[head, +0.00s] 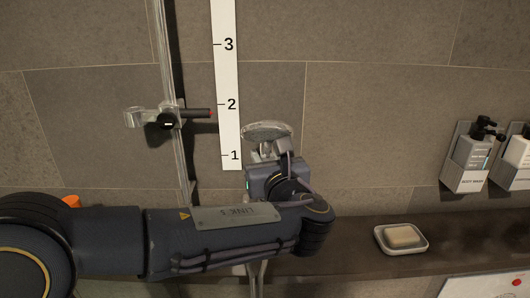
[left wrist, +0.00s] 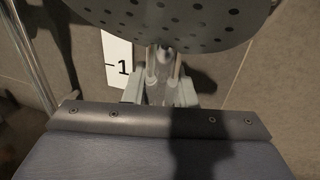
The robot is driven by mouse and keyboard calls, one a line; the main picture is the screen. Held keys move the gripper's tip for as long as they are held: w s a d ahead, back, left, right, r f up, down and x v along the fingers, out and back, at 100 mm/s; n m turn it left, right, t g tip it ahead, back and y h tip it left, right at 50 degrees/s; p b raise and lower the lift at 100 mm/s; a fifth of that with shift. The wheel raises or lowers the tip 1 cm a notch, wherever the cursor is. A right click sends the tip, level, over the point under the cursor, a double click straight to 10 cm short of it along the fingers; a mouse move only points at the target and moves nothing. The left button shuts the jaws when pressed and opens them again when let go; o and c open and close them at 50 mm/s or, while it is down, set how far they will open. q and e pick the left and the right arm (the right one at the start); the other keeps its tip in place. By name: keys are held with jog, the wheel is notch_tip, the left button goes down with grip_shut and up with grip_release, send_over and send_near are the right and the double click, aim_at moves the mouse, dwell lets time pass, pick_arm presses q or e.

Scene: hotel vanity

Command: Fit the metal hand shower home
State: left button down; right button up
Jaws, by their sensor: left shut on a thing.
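The metal hand shower (head: 267,131) is held up in front of the tiled wall, right of the rail. Its perforated round head (left wrist: 170,14) fills the top of the left wrist view. My left gripper (head: 268,152) is shut on the hand shower just below its head; the fingers also show in the left wrist view (left wrist: 161,88). Much of the handle is hidden by my gripper and arm. The holder (head: 168,118) sits on the vertical rail (head: 165,60), left of the hand shower and apart from it. It has a clear cradle at left and a dark knob. My right gripper is not seen.
A white numbered scale strip (head: 226,80) runs down the wall between rail and hand shower. A ledge (head: 350,236) carries a soap dish (head: 401,239) at right. Bottles in wall racks (head: 466,165) are at far right. An orange thing (head: 71,201) shows behind my left arm.

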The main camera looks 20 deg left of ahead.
pick_arm(q)
jog(key=c, duration=1.1)
grip_release()
jog(key=b+v, duration=0.1)
jog(key=v, duration=0.7)
jog(key=shift+w, duration=0.1)
